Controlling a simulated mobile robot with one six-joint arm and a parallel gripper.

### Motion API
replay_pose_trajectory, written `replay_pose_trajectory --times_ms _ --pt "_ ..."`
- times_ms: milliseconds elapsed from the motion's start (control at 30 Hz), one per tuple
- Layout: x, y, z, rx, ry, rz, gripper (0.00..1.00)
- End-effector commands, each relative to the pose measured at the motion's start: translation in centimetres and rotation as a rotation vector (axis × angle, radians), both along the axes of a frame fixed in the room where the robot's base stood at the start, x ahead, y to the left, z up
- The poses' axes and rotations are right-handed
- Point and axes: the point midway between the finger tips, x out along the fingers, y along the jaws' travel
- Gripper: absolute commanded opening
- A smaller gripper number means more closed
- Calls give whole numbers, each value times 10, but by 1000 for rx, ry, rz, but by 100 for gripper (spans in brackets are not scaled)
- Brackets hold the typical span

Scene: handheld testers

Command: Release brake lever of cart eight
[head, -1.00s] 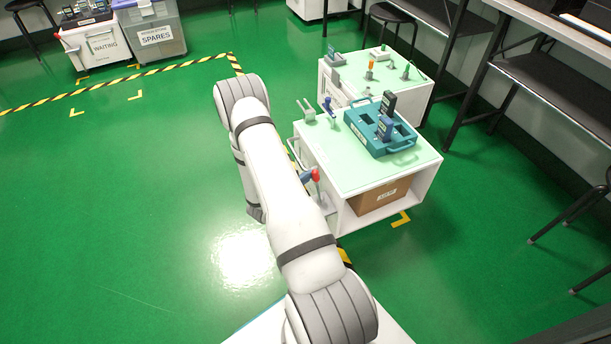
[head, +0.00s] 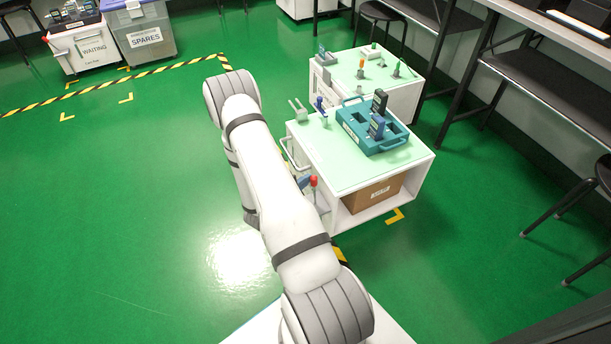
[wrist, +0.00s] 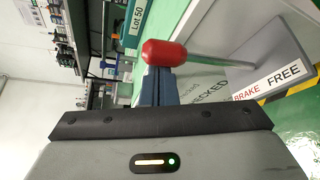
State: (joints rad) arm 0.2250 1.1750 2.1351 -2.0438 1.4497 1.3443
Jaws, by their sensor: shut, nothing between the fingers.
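A brake lever with a red knob (wrist: 165,53) and a pale rod (wrist: 215,62) shows in the wrist view, beside a plate lettered BRAKE and FREE (wrist: 284,72). In the head view the red knob (head: 313,182) is at the near left side of the front cart (head: 350,168). My gripper (wrist: 160,82) is shut, its dark blue fingers right at the knob with nothing between them. The knob partly covers the fingertips, and I cannot tell whether they touch. My arm hides part of the cart's left side in the head view. I cannot read a cart number.
A teal tray (head: 355,138) with upright testers lies on the front cart, and a cardboard box (head: 371,195) is below. A second cart (head: 345,72) stands behind. Benches and stools line the right. Green floor (head: 110,220) is free at left.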

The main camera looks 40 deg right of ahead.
Motion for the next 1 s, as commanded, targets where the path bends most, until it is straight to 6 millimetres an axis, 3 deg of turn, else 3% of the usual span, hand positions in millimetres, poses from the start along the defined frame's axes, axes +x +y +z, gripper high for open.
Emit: replay_pose_trajectory --times_ms 433,1000 --pt "-41 9 1 0 1 -1 0" --pt "-60 14 -5 4 8 -7 0"
